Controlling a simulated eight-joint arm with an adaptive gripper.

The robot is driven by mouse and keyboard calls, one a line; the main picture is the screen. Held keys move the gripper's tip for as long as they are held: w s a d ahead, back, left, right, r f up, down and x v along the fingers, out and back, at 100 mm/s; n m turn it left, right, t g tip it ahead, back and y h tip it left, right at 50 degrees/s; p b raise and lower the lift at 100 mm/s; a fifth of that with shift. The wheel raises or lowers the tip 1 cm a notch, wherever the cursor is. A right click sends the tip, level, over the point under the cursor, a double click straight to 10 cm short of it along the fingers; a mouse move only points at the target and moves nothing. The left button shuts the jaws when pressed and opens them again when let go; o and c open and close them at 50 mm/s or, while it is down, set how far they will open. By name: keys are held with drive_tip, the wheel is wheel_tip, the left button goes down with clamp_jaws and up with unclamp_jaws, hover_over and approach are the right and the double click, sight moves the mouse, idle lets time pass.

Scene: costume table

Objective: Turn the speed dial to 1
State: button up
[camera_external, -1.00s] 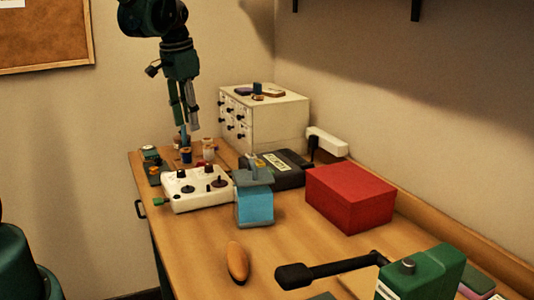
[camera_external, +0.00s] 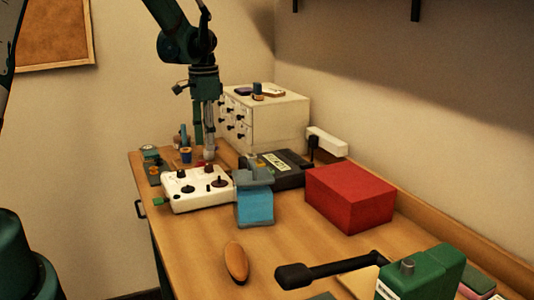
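The white control box (camera_external: 206,197) sits on the wooden table at the back left. Its top carries several dark knobs, including a wide one (camera_external: 187,189) at the front left, another (camera_external: 219,182) at the front right and a reddish-topped one (camera_external: 208,168) at the back. Which of them is the speed dial, and any numbers, are too small to read. My gripper (camera_external: 204,154) points down over the back edge of the box, its fingertips near the back knob. I cannot tell whether it touches anything, and the finger gap is unclear.
A blue block-shaped thing (camera_external: 254,206) stands against the box's right side, with a dark device (camera_external: 288,172) behind it. A drawer cabinet (camera_external: 278,120) and thread spools (camera_external: 186,153) stand behind. A red box (camera_external: 350,197) is at right. The table front holds an orange-brown oval (camera_external: 236,262).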

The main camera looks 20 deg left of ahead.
sight(209, 168)
drive_tip(key=shift+f, duration=0.2)
idle(0.3)
drive_tip(key=shift+f, duration=3.75)
drive_tip(key=c, duration=0.9)
